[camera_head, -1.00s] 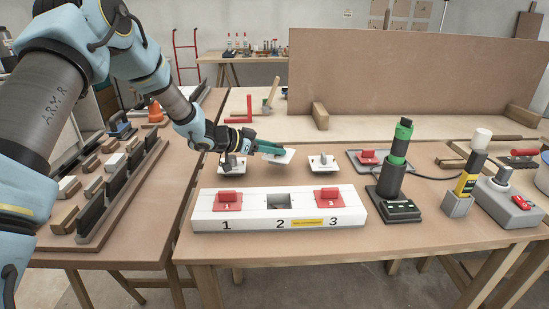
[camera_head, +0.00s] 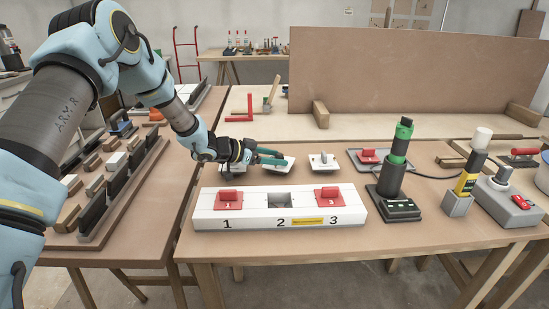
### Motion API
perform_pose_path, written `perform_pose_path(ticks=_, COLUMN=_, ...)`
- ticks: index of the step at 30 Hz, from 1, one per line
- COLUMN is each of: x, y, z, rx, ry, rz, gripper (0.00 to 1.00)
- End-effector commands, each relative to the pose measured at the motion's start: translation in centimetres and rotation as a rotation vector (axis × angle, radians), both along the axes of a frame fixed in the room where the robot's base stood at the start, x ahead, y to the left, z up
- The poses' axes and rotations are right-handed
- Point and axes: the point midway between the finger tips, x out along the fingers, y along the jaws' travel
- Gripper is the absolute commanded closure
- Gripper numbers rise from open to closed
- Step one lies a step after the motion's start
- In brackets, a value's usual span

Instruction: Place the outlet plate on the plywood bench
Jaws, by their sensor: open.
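A white plate (camera_head: 281,168), which looks like the outlet plate, lies on the plywood bench (camera_head: 420,238) behind the white numbered box. My gripper (camera_head: 286,157) reaches in from the left, low over this plate. Its two teal fingers are apart, and part of the plate is hidden behind them. I cannot tell whether a finger still touches the plate. The details on its face are too small to make out.
The white box (camera_head: 210,209) has red pieces at 1 and 3 and an open slot at 2. Another white plate (camera_head: 324,162) lies to the right. The bench's front right is clear.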

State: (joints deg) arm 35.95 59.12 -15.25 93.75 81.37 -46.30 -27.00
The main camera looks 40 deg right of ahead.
Motion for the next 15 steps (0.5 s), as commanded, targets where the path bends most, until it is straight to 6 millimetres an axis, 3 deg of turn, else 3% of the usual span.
perform_pose_path(ticks=8, x=0.4, y=0.8, z=0.5, rx=0.0, ry=-0.001, rz=0.002, gripper=0.31)
perform_pose_path(ticks=15, x=1.6, y=5.0, z=2.2, rx=0.0, ry=-0.002, rz=0.002, gripper=0.31)
